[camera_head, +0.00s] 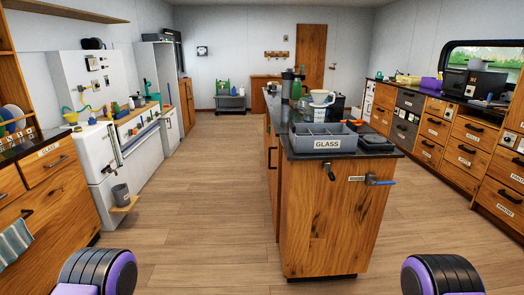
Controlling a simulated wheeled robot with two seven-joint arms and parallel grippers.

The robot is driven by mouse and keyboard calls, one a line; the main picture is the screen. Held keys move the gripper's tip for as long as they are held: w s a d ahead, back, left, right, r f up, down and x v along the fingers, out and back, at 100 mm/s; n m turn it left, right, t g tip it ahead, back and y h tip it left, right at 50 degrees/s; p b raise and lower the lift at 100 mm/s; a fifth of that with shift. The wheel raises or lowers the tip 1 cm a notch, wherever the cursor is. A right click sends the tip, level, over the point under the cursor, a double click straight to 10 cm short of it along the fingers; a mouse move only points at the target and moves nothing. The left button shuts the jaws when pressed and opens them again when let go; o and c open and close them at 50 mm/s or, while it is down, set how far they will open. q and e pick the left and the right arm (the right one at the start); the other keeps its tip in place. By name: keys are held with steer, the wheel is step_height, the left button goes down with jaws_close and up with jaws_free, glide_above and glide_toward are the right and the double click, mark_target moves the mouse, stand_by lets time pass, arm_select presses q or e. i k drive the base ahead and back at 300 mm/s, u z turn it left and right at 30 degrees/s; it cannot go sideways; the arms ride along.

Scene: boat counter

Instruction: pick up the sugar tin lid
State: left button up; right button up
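I cannot make out a sugar tin or its lid in the head view; at this distance the small items are too small to tell. The wooden island (334,210) stands ahead, with several items on its dark top. These include a grey divided tray (322,143) labelled GLASS at the near end and a white cup-like vessel (320,98) behind it. Neither of my grippers shows. Only black and purple parts of my arms show at the bottom left and bottom right, well short of the island.
A green bottle (296,90) stands farther back on the island. White appliances (100,140) and a wooden cabinet (35,190) line the left. Labelled drawers (440,125) line the right, under a counter with a yellow-and-purple item. Wooden floor (195,215) is clear on the left of the island.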

mark_target(337, 97)
steer(key=u, duration=0.85)
steer(key=i, duration=1.2)
steer(key=u, duration=0.5)
steer(key=i, duration=1.6)
steer(key=z, duration=0.9)
steer(key=i, duration=0.95)
steer(key=z, duration=1.05)
